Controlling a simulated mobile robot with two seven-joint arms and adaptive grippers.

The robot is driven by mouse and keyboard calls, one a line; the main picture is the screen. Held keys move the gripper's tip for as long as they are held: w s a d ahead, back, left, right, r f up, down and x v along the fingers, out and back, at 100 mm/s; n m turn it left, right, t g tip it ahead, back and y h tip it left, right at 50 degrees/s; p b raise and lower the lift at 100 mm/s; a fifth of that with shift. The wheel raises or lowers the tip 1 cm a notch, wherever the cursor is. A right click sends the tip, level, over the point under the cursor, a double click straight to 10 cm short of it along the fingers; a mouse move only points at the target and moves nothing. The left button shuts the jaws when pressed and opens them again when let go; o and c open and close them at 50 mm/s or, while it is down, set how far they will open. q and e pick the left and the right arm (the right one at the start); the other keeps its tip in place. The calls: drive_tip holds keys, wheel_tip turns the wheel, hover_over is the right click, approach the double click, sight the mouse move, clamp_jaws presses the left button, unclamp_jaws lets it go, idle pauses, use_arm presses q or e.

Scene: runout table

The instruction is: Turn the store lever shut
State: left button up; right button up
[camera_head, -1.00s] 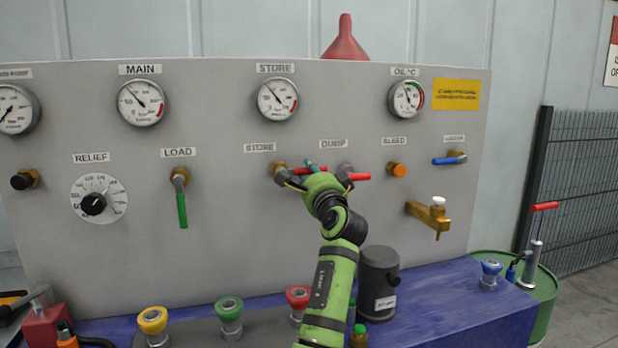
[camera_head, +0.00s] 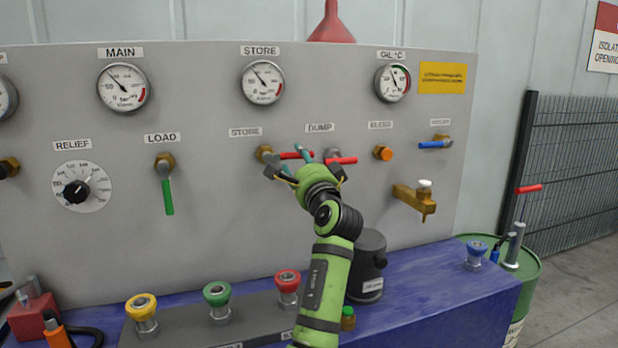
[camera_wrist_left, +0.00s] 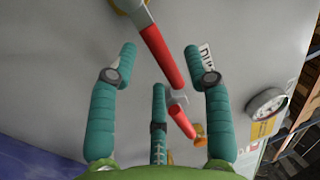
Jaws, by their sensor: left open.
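The store lever (camera_head: 290,155) has a red handle lying about level, running right from its brass valve (camera_head: 264,152) under the STORE label. In the left wrist view the red store lever (camera_wrist_left: 165,57) slants between the spread finger tips. My left gripper (camera_head: 303,170) is open in front of it, its teal fingers partly covering the handle. In the left wrist view the left gripper (camera_wrist_left: 164,70) holds nothing; I cannot tell whether a finger touches the lever. My right gripper is not in view.
The red dump lever (camera_head: 344,160) is close on the right, also level. The orange bleed knob (camera_head: 383,153) is farther right. The green load lever (camera_head: 167,197) hangs down at left.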

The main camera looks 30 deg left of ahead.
use_arm(q)
drive_tip(key=v, duration=0.8)
drive_tip(key=shift+s+d, duration=0.25)
drive_tip(key=shift+d, duration=0.05)
drive_tip(key=shift+f, duration=0.1)
